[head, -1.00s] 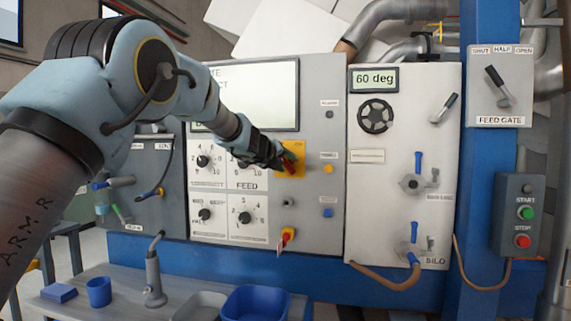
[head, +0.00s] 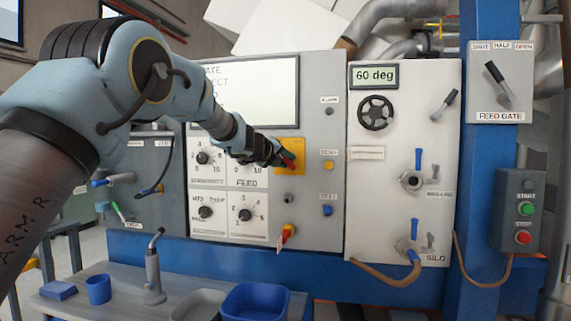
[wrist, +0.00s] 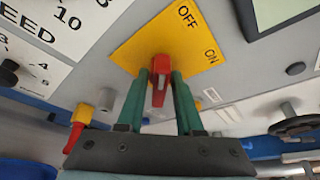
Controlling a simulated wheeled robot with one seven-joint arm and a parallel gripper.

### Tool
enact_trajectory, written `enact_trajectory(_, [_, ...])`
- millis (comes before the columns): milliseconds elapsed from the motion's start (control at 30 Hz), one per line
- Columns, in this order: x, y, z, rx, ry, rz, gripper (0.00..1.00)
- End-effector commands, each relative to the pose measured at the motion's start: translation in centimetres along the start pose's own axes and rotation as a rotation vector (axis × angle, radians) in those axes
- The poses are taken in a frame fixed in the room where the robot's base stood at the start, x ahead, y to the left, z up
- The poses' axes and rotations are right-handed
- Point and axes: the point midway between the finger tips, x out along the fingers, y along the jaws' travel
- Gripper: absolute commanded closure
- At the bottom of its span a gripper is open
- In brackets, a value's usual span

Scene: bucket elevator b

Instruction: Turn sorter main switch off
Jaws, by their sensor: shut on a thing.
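The sorter main switch is a red rotary handle (wrist: 160,88) on a yellow plate (wrist: 130,52) marked OFF and ON, seen close in the wrist view. In the head view its red handle (head: 289,161) shows at the tip of my gripper (head: 281,158), on the yellow plate (head: 299,147) below the screen. My gripper (wrist: 160,84) has its two green fingers on either side of the handle and is shut on it. The handle points away from both labels in the wrist view. Part of the plate is hidden behind my gripper in the head view.
A smaller red-and-yellow switch (head: 287,236) sits lower on the same panel. FEED dials (head: 245,162) are left of the plate, and a yellow button (head: 328,165) and a blue one (head: 327,211) are right. A handwheel (head: 375,113) stands further right. A blue bin (head: 255,302) is below.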

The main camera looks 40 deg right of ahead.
Motion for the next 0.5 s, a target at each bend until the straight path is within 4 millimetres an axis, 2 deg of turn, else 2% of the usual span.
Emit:
enact_trajectory(200, [-0.01, 0.03, 0.03, -0.004, 0.0, 0.0, 1.0])
enact_trajectory(233, [-0.01, 0.03, 0.03, -0.004, 0.0, 0.0, 0.64])
enact_trajectory(500, [0.0, 0.02, 0.01, -0.003, 0.0, 0.001, 0.35])
